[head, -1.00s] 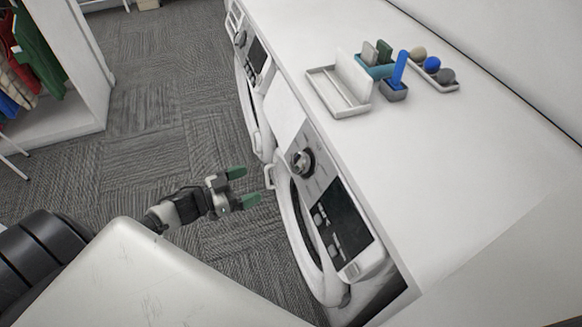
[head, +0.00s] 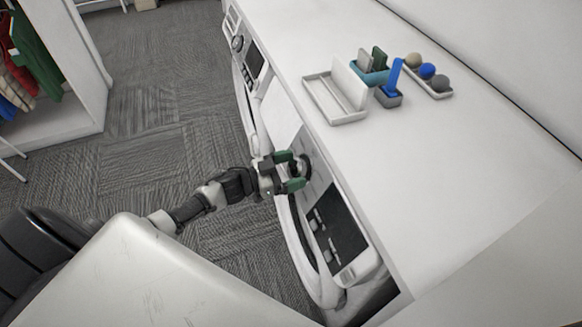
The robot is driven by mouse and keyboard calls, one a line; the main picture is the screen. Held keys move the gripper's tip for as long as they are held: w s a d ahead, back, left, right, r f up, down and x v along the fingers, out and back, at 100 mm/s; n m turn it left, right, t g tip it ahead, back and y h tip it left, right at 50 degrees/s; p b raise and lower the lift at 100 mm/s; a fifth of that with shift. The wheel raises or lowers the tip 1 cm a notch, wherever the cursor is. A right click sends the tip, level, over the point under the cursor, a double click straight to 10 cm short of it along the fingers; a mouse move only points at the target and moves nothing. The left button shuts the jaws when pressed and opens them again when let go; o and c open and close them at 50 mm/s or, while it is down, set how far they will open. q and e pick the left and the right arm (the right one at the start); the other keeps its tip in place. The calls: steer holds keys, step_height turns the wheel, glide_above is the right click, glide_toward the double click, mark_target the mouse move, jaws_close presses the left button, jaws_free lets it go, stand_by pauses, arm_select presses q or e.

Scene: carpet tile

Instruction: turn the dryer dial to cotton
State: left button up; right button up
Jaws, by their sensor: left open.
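The near machine (head: 345,233), a white front-loader with a dark display, stands under the white counter. Its round dial (head: 303,166), dark with a silver face, sits at the left end of the panel and is partly hidden by my left gripper. My left gripper (head: 296,171) has green fingertips and is open, with its fingertips at the dial, one on the far side and one on the near side. I cannot tell whether they touch it. The dial's marks are too small or covered to read. My right gripper is out of view.
A second machine (head: 237,43) with its own dial stands farther along the counter (head: 450,190). On the counter are a white tray (head: 322,100), a blue-handled item in a grey holder (head: 389,98) and a tray of balls (head: 437,92). Clothes hang at far left. Carpet (head: 150,130) is clear.

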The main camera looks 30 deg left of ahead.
arm_select(q)
steer(key=c, duration=0.9)
steer(key=shift+f+m, duration=0.1)
steer(key=shift+m, duration=0.2)
steer(key=m+g+b, duration=0.1)
steer(key=m, duration=0.1)
steer(key=m+g+h+b, duration=0.1)
steer(key=m, duration=0.1)
steer(key=shift+w+h, duration=0.15)
steer(key=shift+h, duration=0.15)
steer(key=m+g+b, duration=0.1)
steer(key=m, duration=0.1)
steer(key=m+g+b, duration=0.1)
steer(key=m, duration=0.2)
steer(key=shift+h, duration=0.3)
steer(key=shift+m+g, duration=0.5)
steer(key=shift+m, duration=0.5)
